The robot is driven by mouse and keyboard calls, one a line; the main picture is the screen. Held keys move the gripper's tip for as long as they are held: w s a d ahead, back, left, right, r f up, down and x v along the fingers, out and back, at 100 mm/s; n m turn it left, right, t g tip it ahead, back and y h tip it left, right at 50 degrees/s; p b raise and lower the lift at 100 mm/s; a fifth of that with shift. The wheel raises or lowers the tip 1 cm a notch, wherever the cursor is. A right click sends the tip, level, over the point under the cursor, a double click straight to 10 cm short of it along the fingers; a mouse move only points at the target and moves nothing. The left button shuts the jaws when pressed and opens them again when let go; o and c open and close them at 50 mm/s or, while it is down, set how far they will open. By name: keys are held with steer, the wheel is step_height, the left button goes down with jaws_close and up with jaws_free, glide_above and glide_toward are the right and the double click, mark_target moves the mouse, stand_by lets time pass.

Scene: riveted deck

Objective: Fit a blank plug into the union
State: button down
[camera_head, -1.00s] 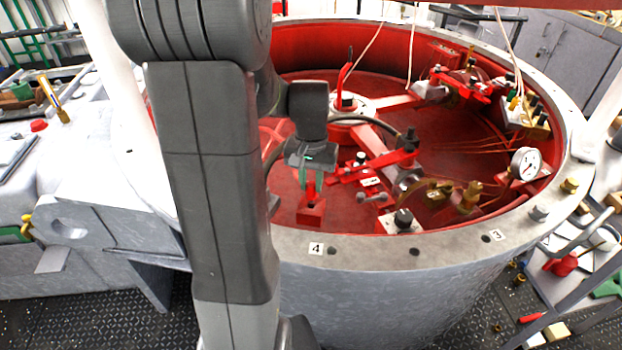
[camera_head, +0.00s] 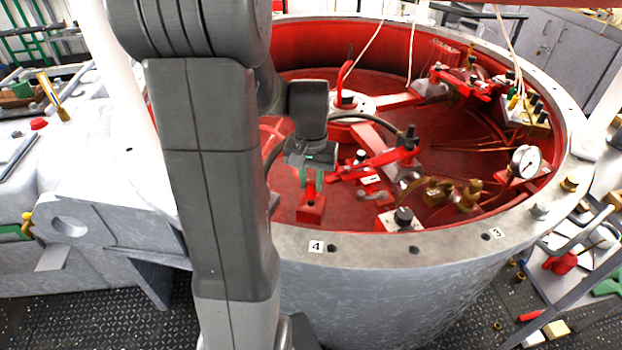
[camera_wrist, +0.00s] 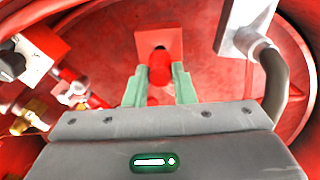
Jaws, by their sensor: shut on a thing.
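My gripper (camera_wrist: 160,88) has green fingers shut on a red cylindrical plug (camera_wrist: 159,68) in the wrist view. The plug points at a red block (camera_wrist: 173,41) with a dark opening, partly hidden behind the plug's far end. I cannot tell whether the plug's end is inside the opening or just in front of it. In the head view my gripper (camera_head: 310,178) points down inside the red-lined drum, just above the red block (camera_head: 311,213). No part here is clearly identifiable as the union; the block may be it.
A red lever clamp (camera_head: 385,163) and brass fittings (camera_head: 468,195) stand right of my gripper. A pressure gauge (camera_head: 524,161) is near the drum's right wall. The grey drum rim (camera_head: 370,245) runs in front. In the wrist view a grey bracket with a bent pipe (camera_wrist: 272,85) is close at right.

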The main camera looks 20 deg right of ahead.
steer(key=shift+f+b, duration=0.85)
steer(key=shift+f, duration=0.45)
stand_by(0.7)
steer(key=c, duration=1.1)
jaws_free()
step_height(320, 180, up, 14)
steer(key=shift+f+p, duration=0.1)
steer(key=shift+p, duration=0.85)
steer(key=shift+f, duration=0.1)
step_height(320, 180, down, 14)
steer(key=shift+r+b, duration=0.2)
steer(key=shift+b, duration=0.75)
steer(key=shift+r, duration=0.2)
steer(key=shift+f, duration=0.1)
